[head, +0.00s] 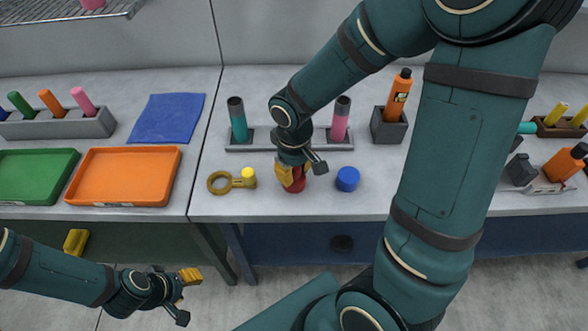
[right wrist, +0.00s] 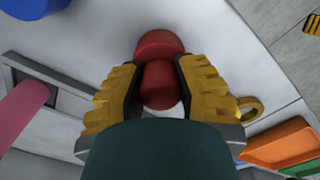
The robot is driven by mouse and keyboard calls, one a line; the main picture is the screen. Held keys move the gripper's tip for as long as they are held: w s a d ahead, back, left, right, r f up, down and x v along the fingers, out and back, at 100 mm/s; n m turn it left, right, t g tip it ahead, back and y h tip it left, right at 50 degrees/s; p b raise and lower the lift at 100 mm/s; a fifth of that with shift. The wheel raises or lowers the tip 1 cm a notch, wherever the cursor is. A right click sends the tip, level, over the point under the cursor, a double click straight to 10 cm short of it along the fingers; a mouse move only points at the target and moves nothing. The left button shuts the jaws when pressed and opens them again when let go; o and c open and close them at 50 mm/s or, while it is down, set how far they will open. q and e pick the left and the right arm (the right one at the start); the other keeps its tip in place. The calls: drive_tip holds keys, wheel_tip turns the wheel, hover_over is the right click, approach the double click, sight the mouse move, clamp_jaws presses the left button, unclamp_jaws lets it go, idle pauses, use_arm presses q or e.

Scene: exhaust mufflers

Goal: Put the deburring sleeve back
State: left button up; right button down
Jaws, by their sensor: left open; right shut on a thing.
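A red, rounded two-part piece (head: 294,186) is at the front of the grey table. It also shows in the right wrist view (right wrist: 158,45). My right gripper (head: 293,172) comes down from above and is shut on its narrower part, one yellow finger on each side. I cannot tell whether the piece touches the table. Which item is the deburring sleeve is not clear from the frames. My left gripper (head: 187,291) is open and empty, low in front of the table edge.
An orange tray (head: 122,176) is left.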

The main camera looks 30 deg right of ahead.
drive_tip(key=c, duration=0.8)
unclamp_jaws()
drive_tip(key=shift+f, duration=0.1)
drive_tip(key=shift+o, duration=0.2)
drive_tip(key=shift+r, duration=0.2)
wheel_tip(320, 180, up, 12)
drive_tip(key=p, duration=0.3)
drive_tip(key=shift+p, duration=0.4)
